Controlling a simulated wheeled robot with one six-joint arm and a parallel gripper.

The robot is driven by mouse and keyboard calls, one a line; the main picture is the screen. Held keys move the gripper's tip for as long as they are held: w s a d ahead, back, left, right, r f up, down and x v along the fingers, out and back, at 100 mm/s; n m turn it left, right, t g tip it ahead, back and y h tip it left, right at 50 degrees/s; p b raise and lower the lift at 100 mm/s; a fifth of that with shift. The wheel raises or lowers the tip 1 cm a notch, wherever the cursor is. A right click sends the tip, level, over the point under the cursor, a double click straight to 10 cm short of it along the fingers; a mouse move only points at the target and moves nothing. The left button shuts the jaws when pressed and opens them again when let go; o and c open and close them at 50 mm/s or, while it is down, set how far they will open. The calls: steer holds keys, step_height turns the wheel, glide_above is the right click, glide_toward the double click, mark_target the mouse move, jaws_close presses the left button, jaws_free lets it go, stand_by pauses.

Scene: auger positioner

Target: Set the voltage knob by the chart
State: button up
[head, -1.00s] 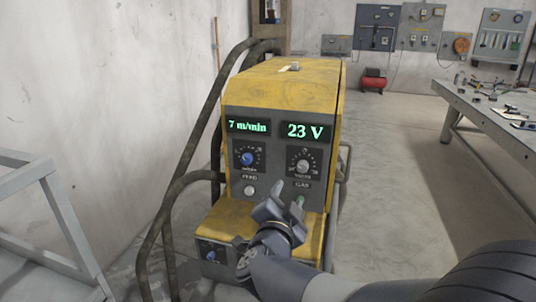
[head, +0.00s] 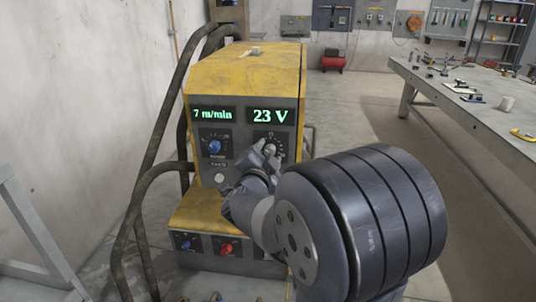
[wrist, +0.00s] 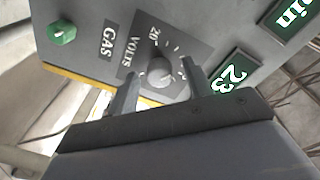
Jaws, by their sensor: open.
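The voltage knob (wrist: 161,74) is a grey dial on a dark scale plate marked VOLTS, seen close up in the wrist view. In the head view my gripper (head: 267,151) covers much of the voltage dial plate (head: 279,139). My gripper (wrist: 160,85) is open, with one finger on each side of the knob in the wrist view. I cannot tell whether either finger touches it. The voltage display (head: 270,116) reads 23 V in green, and part of it shows in the wrist view (wrist: 229,79). No chart can be made out in these frames.
The yellow machine (head: 245,75) also has a 7 m/min display (head: 212,114), a blue feed knob (head: 214,146) and a green GAS button (wrist: 62,32). Lower knobs, one red (head: 226,248), sit below. Dark hoses (head: 150,170) run along its left. A workbench (head: 440,85) stands right.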

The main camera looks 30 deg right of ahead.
steer(key=shift+w+d, duration=0.15)
steer(key=shift+d, duration=0.05)
steer(key=c, duration=1)
